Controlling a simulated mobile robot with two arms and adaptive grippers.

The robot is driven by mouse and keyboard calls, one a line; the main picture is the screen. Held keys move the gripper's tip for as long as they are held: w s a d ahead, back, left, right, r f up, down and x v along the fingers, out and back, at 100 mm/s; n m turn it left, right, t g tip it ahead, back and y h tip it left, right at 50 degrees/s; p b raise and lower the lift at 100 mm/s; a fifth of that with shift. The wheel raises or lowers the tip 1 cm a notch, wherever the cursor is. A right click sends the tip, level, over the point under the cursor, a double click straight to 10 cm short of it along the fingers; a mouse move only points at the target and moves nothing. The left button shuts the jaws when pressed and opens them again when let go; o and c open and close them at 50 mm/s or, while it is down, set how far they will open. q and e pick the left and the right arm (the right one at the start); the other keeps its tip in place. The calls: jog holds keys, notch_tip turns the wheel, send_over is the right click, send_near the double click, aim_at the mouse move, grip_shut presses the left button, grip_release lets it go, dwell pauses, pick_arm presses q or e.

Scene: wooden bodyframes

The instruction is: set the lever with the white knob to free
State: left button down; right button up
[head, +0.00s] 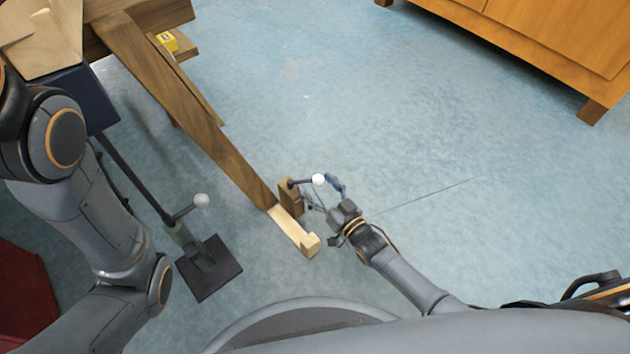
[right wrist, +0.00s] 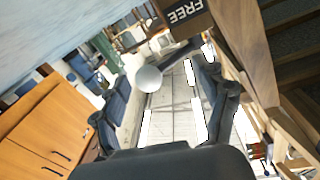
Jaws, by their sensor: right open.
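The lever has a dark rod and a round white knob (head: 318,180). It sits on a brown wooden block (head: 290,197) at the near end of a long wooden beam (head: 180,105). In the right wrist view the white knob (right wrist: 149,78) shows between my fingers, with the rod running to the right. A dark block there carries the label FREE (right wrist: 185,11). My right gripper (head: 324,191) is open around the knob area; I cannot tell whether a finger touches it. My left arm shows at the left, but its gripper is out of view.
A second lever with a pale knob (head: 202,200) stands on a green post with a dark square base (head: 210,268). A light wooden piece (head: 292,231) lies by the beam's end. An orange cabinet (head: 540,35) is at the upper right. The blue floor between is clear.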

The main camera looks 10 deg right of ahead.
jog(key=v, duration=1)
jog(key=shift+s+d, duration=0.2)
jog(key=shift+c, duration=0.3)
